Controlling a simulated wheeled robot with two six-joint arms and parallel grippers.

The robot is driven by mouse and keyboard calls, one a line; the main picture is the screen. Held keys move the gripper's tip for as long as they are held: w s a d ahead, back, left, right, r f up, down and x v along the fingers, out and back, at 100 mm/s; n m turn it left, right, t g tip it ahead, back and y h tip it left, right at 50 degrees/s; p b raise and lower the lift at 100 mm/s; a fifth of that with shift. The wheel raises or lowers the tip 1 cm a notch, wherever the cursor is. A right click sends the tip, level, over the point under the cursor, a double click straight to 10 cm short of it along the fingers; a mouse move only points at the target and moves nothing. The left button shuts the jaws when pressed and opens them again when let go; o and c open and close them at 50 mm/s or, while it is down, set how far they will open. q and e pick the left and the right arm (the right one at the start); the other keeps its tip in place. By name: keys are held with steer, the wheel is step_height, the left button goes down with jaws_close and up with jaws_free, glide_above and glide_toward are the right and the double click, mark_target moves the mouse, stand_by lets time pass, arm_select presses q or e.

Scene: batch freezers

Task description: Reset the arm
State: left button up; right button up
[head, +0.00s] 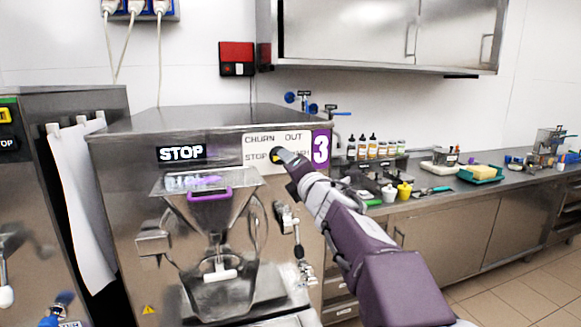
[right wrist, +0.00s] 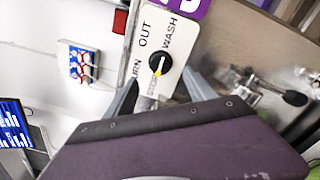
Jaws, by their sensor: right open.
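My right arm reaches in from the lower right in the head view. Its gripper (head: 284,158) is at the selector panel (head: 259,140) of the steel batch freezer numbered 3 (head: 133,220). In the right wrist view, the open fingers (right wrist: 163,88) stand on either side below the black selector knob (right wrist: 160,63), with nothing held. I cannot tell whether they touch it. The knob's yellow mark points toward the partly hidden STOP label. The freezer's display (head: 181,153) reads STOP. My left gripper is not in view.
The freezer's hopper (head: 215,215) and outlet levers stand below the panel. A counter (head: 430,200) with bottles, cups and a green tray (head: 481,174) runs to the right. A wall cabinet (head: 390,30) hangs above. Floor (head: 530,290) is clear at lower right.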

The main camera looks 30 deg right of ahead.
stand_by(0.3)
steer(key=s+a+f+m+g+y+p, duration=0.1)
steer(key=a+f+m+g+p, duration=0.2)
steer(key=f+m, duration=0.5)
steer(key=s+a+f+m+g+p, duration=0.1)
steer(key=a+f+m+g+p, duration=0.2)
steer(key=f, duration=0.8)
steer(key=s+a+f+m+g+y+p, duration=0.1)
steer(key=s+a+f+m+g, duration=0.4)
steer(key=s+f, duration=0.3)
steer(key=s+a+f+m+g+y+p, duration=0.1)
steer(key=s+a+f+m+g, duration=0.4)
steer(key=s, duration=0.9)
step_height(320, 180, down, 4)
steer(key=shift+a+f+m+y, duration=0.1)
steer(key=shift+a+m+y, duration=0.3)
steer(key=shift+a+y, duration=0.5)
steer(key=shift+w+a, duration=0.1)
